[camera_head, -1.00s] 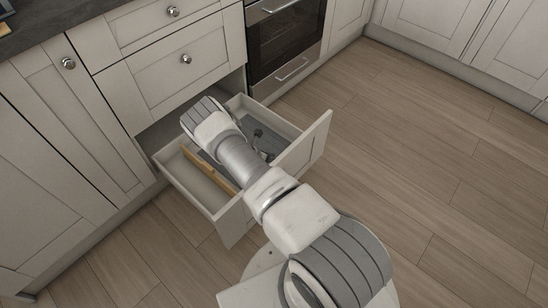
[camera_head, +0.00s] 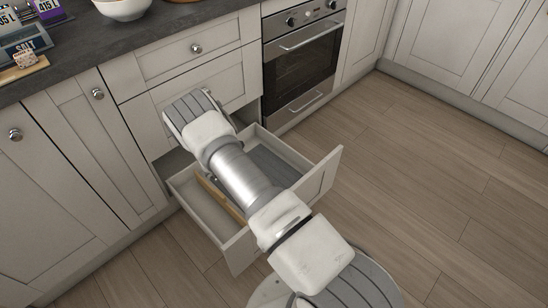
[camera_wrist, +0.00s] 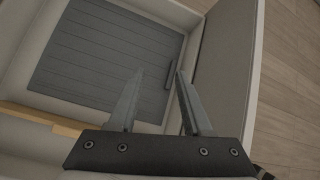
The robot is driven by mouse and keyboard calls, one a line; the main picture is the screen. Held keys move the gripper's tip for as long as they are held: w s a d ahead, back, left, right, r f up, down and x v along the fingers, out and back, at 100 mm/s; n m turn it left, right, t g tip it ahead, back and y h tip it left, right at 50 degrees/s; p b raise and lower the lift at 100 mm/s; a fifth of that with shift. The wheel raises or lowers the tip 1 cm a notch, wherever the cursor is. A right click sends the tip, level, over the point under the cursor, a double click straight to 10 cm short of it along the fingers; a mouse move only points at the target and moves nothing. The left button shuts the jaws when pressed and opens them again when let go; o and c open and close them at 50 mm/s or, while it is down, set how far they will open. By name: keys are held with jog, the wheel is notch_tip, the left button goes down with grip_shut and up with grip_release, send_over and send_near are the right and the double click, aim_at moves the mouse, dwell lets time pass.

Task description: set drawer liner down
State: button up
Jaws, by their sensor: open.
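The drawer liner (camera_wrist: 105,58) is a dark grey ribbed sheet. It lies flat on the floor of the open drawer (camera_head: 326,170), and shows in the head view (camera_head: 280,166) partly hidden by my arm. A short dark strip sits near its right edge in the wrist view. My gripper (camera_wrist: 160,73) is open, with nothing between its fingers, above the drawer near the liner's lower right edge. The liner is apart from the fingers, as far as I can tell. In the head view my arm hides the gripper.
A wooden divider (camera_head: 222,200) runs along the drawer's left part. An oven (camera_head: 302,60) stands to the right of the drawer. The worktop (camera_head: 165,38) above carries a white bowl (camera_head: 122,8) and several items at far left. The floor (camera_head: 430,180) at right is clear.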

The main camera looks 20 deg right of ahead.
jog(key=w+a+r+n+t+y, duration=0.25)
jog(key=w+r+n, duration=0.25)
jog(key=r, duration=0.5)
jog(key=w+a+r+n+t+y, duration=0.2)
jog(key=w+a+r+n, duration=0.25)
jog(key=r, duration=0.55)
jog(key=s+a+r+n+t+y, duration=0.1)
jog(key=s+a+r+n+y, duration=0.2)
jog(key=r+n, duration=0.55)
jog(key=s+a+r+n+y, duration=0.2)
jog(key=s+r+n, duration=0.25)
jog(key=r, duration=0.75)
jog(key=s+r+n+y, duration=0.2)
jog(key=s+r+n, duration=0.7)
jog(key=s+n, duration=0.4)
jog(key=s+d+n+g+h, duration=0.1)
jog(key=s+d+n, duration=0.2)
jog(key=s, duration=0.7)
jog(key=s+d+n+g+h, duration=0.1)
jog(key=s+d+n+h, duration=0.1)
jog(key=s+n, duration=0.5)
jog(key=s+d, duration=0.1)
jog(key=s, duration=0.2)
jog(key=shift+s+f+n+g, duration=0.15)
jog(key=shift+f+n+g, duration=0.2)
